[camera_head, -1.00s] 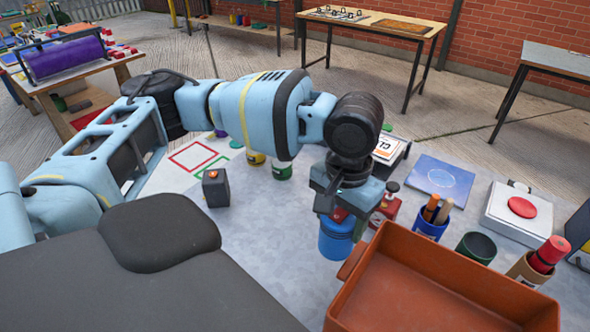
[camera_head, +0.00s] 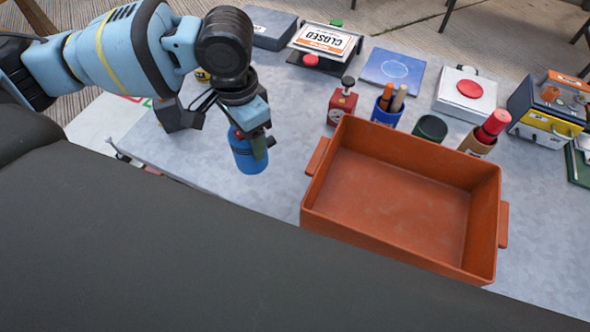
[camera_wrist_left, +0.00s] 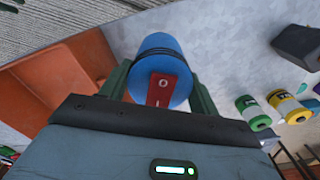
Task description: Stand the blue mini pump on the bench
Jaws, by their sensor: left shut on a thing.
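The blue mini pump (camera_head: 247,158) is a blue cylinder with a dark band, held roughly upright over the grey bench (camera_head: 285,215) to the left of the orange tray. My left gripper (camera_head: 256,140) reaches down from above and is shut on it. In the left wrist view the pump (camera_wrist_left: 158,52) sits between the two green fingers, with a red switch plate facing the camera. I cannot tell whether its base touches the bench. My right gripper is in no view.
The empty orange tray (camera_head: 395,205) stands right of the pump. A dark box (camera_head: 175,117) is to its left. Behind the tray are a red block with a black knob (camera_head: 342,103), a blue pen cup (camera_head: 385,112) and a dark green cup (camera_head: 430,128). Bare bench lies around the pump.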

